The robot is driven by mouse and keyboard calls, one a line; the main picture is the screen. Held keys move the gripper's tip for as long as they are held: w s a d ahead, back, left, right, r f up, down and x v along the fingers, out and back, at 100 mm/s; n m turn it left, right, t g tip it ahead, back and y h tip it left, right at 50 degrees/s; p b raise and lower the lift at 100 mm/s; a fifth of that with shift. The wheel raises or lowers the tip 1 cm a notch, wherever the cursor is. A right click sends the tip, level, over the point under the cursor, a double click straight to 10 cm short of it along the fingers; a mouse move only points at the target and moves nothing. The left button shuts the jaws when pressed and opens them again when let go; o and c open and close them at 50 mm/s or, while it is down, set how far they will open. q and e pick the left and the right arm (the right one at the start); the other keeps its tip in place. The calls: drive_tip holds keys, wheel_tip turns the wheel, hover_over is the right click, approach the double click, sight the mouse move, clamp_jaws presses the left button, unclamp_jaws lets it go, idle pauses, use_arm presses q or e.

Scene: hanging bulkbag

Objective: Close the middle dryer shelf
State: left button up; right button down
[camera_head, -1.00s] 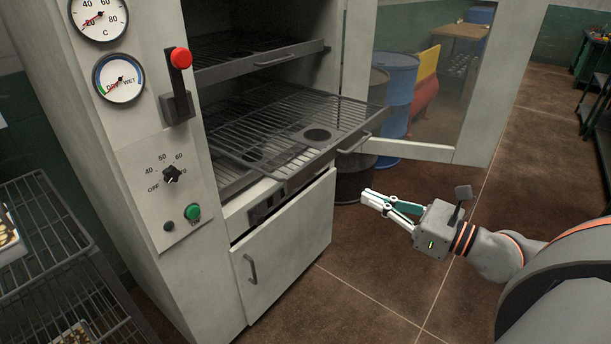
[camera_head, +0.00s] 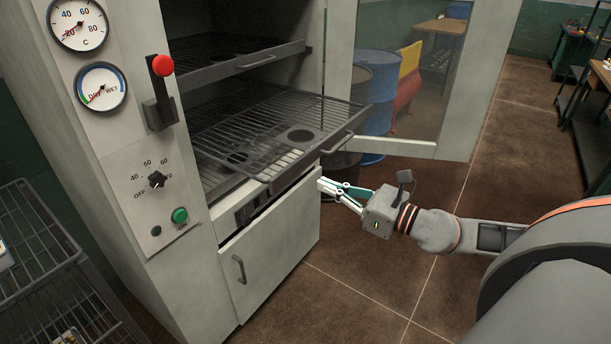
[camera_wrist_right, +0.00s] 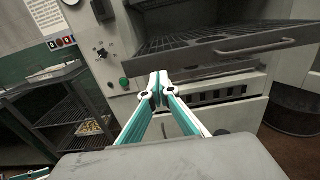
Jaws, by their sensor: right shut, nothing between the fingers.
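The middle dryer shelf (camera_head: 262,140) is a dark wire rack pulled out of the dryer cabinet (camera_head: 175,235). It has a metal handle (camera_head: 337,145) on its front edge. In the right wrist view the shelf (camera_wrist_right: 215,47) sticks out above and beyond my fingertips. My right gripper (camera_head: 321,185) is shut and empty, just below and in front of the shelf, apart from its handle. It also shows in the right wrist view (camera_wrist_right: 158,75). The upper shelf (camera_head: 235,62) sits inside the cabinet. My left gripper is not in view.
The glass dryer door (camera_head: 450,150) stands open at the right. Blue barrels (camera_head: 378,85) stand behind it. A lower cabinet door (camera_head: 275,240) is below the shelf. A wire rack (camera_head: 50,260) is at the left. Brown floor is free at the front right.

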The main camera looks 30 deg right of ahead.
sight(294, 172)
drive_tip(key=shift+p+x, duration=0.85)
drive_tip(key=shift+x, duration=2)
drive_tip(key=shift+w+a, duration=0.2)
drive_tip(key=shift+w, duration=0.2)
